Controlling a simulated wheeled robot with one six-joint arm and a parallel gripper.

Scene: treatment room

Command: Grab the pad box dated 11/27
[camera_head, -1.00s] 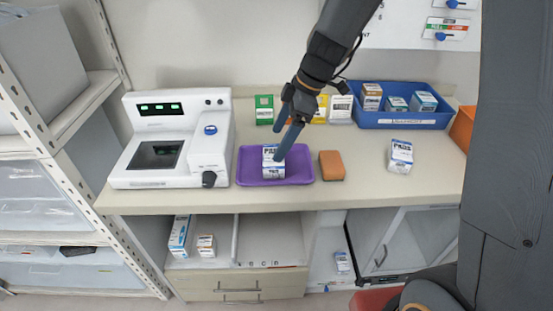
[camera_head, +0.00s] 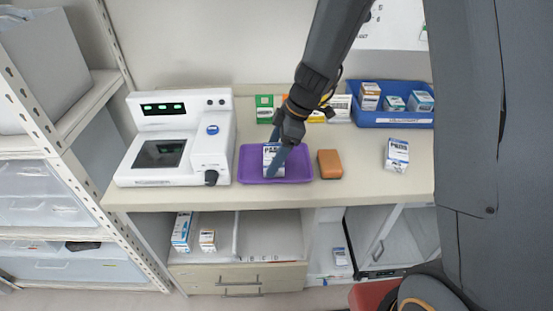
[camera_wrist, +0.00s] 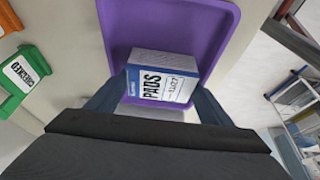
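A white and blue pad box (camera_head: 268,157) stands in the purple tray (camera_head: 304,166) on the counter. In the wrist view this box (camera_wrist: 163,78) shows "PADS" and a date that looks like 11/27. My gripper (camera_head: 277,152) reaches down over the tray, fingers on either side of the box. In the wrist view my gripper (camera_wrist: 163,85) is open, one blue finger at each side of the box; I cannot tell whether they touch it. Another pad box (camera_head: 397,154) stands on the counter to the right, its date too small to read.
A white machine (camera_head: 180,138) stands left of the tray, and an orange-brown block (camera_head: 330,164) just right of it. A blue bin (camera_head: 400,119) with several boxes and a green box (camera_head: 264,108) stand behind. The counter between block and right pad box is clear.

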